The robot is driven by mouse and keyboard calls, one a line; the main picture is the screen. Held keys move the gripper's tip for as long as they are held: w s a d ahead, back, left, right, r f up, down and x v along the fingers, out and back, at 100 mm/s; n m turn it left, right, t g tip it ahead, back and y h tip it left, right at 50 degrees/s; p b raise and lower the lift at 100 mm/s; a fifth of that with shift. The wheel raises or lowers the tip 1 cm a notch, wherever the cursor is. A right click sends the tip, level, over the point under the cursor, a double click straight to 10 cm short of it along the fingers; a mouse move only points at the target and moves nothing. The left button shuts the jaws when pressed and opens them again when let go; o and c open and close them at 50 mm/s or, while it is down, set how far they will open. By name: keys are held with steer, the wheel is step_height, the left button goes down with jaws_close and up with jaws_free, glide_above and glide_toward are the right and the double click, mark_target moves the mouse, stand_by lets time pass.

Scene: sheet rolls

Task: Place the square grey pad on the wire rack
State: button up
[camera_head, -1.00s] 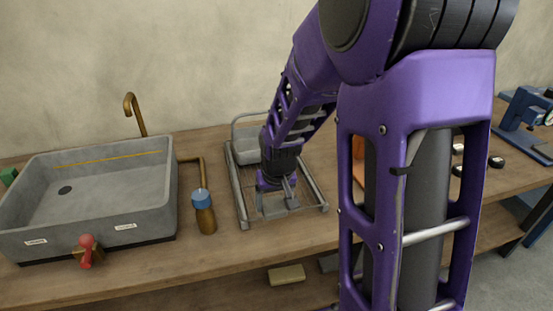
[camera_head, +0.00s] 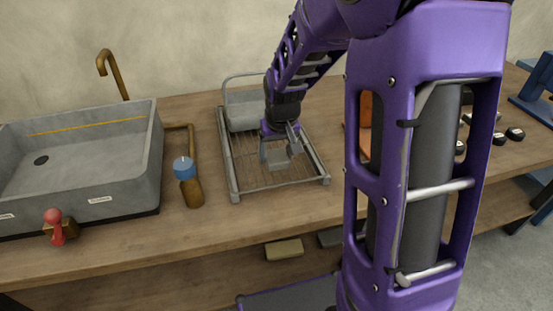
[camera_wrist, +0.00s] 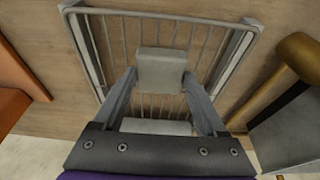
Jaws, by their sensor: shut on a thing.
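A small square grey pad (camera_head: 278,158) is held between the two fingers of my gripper (camera_head: 280,148). In the wrist view the pad (camera_wrist: 160,70) sits between the fingertips of my gripper (camera_wrist: 161,80), with the rack bars behind it. The wire rack (camera_head: 232,180) stands on the wooden bench, and its frame also shows in the wrist view (camera_wrist: 160,13). The pad is over the rack's middle. I cannot tell whether it touches the bars.
A grey block-like thing (camera_head: 243,114) takes up the rack's back left. A blue-capped brown bottle (camera_head: 191,190) and a grey sink (camera_head: 100,180) stand to the left. An orange thing (camera_head: 365,125) is at the right. The rack's front half looks clear.

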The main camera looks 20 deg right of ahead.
steer(key=shift+f, duration=1)
steer(key=shift+f, duration=0.1)
steer(key=o, duration=1.4)
steer(key=shift+c, duration=0.2)
steer(key=shift+r, duration=0.4)
steer(key=p+v, duration=0.2)
steer(key=v, duration=0.9)
steer(key=shift+r, duration=0.2)
steer(key=shift+s+d, duration=0.1)
